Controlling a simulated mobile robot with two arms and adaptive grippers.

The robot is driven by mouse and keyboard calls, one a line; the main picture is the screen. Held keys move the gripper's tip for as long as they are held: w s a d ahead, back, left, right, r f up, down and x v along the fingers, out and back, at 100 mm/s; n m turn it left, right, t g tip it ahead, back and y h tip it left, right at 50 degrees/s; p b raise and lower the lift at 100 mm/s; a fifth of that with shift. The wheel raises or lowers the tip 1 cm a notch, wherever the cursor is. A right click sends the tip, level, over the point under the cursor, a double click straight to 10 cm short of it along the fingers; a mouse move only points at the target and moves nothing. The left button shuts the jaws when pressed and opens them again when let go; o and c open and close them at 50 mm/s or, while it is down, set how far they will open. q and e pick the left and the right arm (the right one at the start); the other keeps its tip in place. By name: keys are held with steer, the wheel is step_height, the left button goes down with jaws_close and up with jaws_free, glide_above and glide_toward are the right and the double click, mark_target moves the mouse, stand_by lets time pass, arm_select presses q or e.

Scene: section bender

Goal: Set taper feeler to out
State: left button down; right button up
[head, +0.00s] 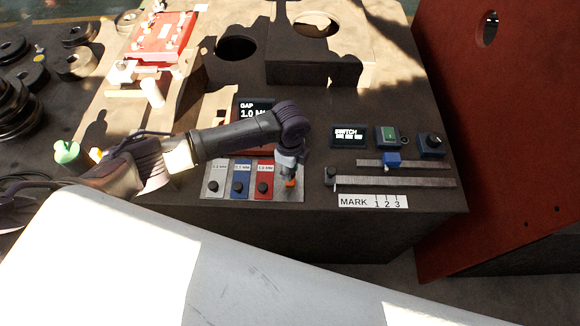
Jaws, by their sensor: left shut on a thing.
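My left gripper (289,182) points down over the right end of the row of labelled plates on the bench's front edge. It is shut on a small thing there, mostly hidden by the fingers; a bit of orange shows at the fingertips. I cannot tell whether this is the taper feeler. Left of it are a white plate (214,190), a blue plate (239,190) and a red plate (264,191), each with a black knob and an MM label. A dark GAP display (254,108) behind them reads 1.0 and is partly covered by my arm. My right gripper is not in view.
To the right are a SWITCH display (348,137), a green button box (387,136), a black knob box (431,143), a blue slider (392,159) on a rail, and a MARK label (373,201). A red panel (510,150) stands at the far right.

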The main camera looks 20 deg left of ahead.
arm_select(q)
steer(key=s+p, duration=0.1)
steer(key=s, duration=0.1)
steer(key=s+d+p, duration=0.1)
steer(key=s, duration=0.1)
steer(key=shift+s+d+r+p, duration=0.1)
steer(key=shift+s+r+p, duration=0.05)
steer(key=shift+p, duration=0.15)
steer(key=shift+s, duration=0.15)
steer(key=shift+f, duration=0.25)
steer(key=c, duration=0.9)
jaws_free()
steer(key=shift+o, duration=0.2)
steer(key=shift+r, duration=0.15)
steer(key=shift+r, duration=0.5)
step_height(320, 180, up, 11)
